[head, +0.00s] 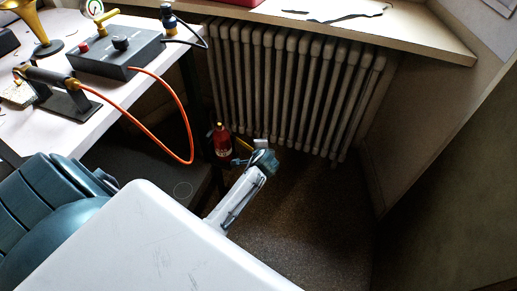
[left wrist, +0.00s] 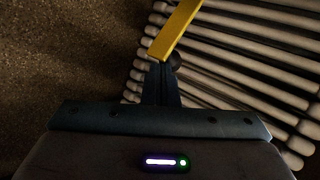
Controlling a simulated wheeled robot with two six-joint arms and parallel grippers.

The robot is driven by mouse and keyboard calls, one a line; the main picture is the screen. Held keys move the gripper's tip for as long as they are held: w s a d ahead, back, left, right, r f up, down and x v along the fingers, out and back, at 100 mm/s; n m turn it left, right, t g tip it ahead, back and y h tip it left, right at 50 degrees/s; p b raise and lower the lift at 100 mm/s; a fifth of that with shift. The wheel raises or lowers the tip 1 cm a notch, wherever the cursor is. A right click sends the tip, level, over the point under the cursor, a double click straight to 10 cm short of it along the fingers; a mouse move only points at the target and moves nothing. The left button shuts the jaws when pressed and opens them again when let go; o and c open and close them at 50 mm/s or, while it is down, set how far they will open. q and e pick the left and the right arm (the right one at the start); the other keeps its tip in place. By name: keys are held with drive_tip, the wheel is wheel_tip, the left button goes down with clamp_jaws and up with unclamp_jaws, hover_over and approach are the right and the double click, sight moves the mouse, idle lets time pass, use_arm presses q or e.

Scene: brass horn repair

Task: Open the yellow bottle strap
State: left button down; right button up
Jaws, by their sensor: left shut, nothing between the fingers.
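A red bottle (head: 222,142) stands upright on the floor by the radiator. A short piece of the yellow strap (head: 244,146) shows just right of it, partly hidden by my left gripper (head: 237,162). In the left wrist view the yellow strap (left wrist: 178,28) is a flat bar running from the top edge down to my left fingertips (left wrist: 162,64). The left fingers are shut together with nothing between them. Their tips are at the strap's lower end; I cannot tell whether they touch it. A small dark round part (left wrist: 175,60) sits beside the tips. My right gripper is out of view.
A ribbed radiator (head: 300,85) stands close behind the bottle, under a window sill (head: 400,25). A workbench (head: 110,112) with a grey control box (head: 118,50) is at left. An orange hose (head: 187,125) loops off it. Floor (head: 310,225) at right is clear.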

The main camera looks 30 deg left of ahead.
use_arm(q)
drive_tip(key=shift+w, duration=0.1)
drive_tip(key=w+a+n+g+y, duration=0.1)
drive_tip(key=w+n+g+y, duration=0.1)
drive_tip(key=w+n+g, duration=0.2)
drive_tip(key=shift+w+a+n+y+b, duration=0.35)
drive_tip(key=shift+w+n, duration=0.45)
drive_tip(key=shift+w, duration=0.4)
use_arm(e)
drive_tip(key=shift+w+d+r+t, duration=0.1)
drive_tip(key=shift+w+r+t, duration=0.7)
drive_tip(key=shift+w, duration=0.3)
use_arm(q)
drive_tip(key=shift+d, duration=0.2)
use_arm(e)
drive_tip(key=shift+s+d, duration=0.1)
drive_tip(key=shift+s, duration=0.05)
